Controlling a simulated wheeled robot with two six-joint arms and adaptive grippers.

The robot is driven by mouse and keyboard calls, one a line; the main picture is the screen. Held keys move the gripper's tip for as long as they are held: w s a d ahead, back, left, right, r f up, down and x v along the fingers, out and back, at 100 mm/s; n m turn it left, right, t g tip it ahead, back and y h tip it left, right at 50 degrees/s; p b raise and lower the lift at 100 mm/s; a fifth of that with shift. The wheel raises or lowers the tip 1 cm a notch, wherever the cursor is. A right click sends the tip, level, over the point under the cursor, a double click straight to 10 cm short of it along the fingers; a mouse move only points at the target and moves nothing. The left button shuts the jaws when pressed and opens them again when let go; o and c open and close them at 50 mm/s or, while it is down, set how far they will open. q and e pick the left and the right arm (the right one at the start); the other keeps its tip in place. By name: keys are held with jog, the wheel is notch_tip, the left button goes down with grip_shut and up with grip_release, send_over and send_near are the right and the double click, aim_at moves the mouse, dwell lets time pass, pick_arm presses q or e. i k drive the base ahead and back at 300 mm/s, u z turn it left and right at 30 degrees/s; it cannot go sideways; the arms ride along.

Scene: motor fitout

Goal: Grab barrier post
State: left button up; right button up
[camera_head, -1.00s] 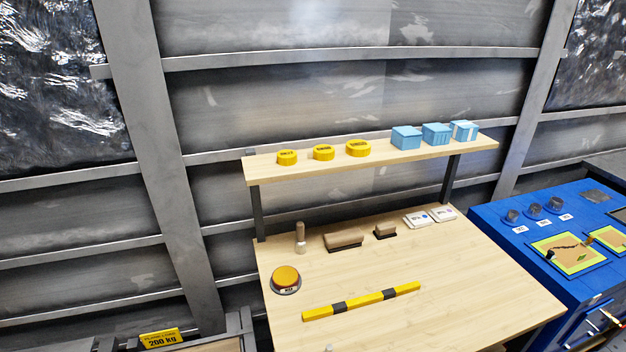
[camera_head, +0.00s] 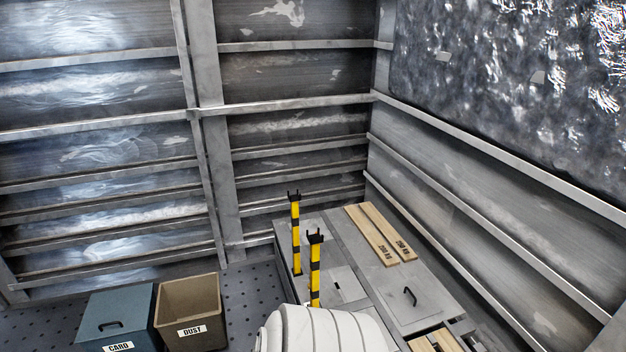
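Two barrier posts with yellow and black bands and dark forked tops stand upright on a grey metal bench in the head view. The farther barrier post (camera_head: 296,236) is at the bench's left side. The nearer barrier post (camera_head: 315,272) stands a little to its right, and its lower end is hidden behind a large white ribbed object. Neither of my grippers shows in this view.
The grey bench (camera_head: 345,262) carries two wooden planks (camera_head: 372,236) and a lid with a black handle (camera_head: 409,296). The white ribbed object (camera_head: 322,330) fills the bottom centre. A blue-grey CARD bin (camera_head: 115,312) and a brown DUST bin (camera_head: 188,303) stand at the lower left. Walls close off the back and right.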

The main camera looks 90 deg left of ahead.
aim_at(314, 240)
jog(key=z, duration=0.4)
jog(key=k, duration=1.45)
jog(key=u, duration=1.45)
jog(key=i, duration=0.5)
jog(key=z, duration=0.05)
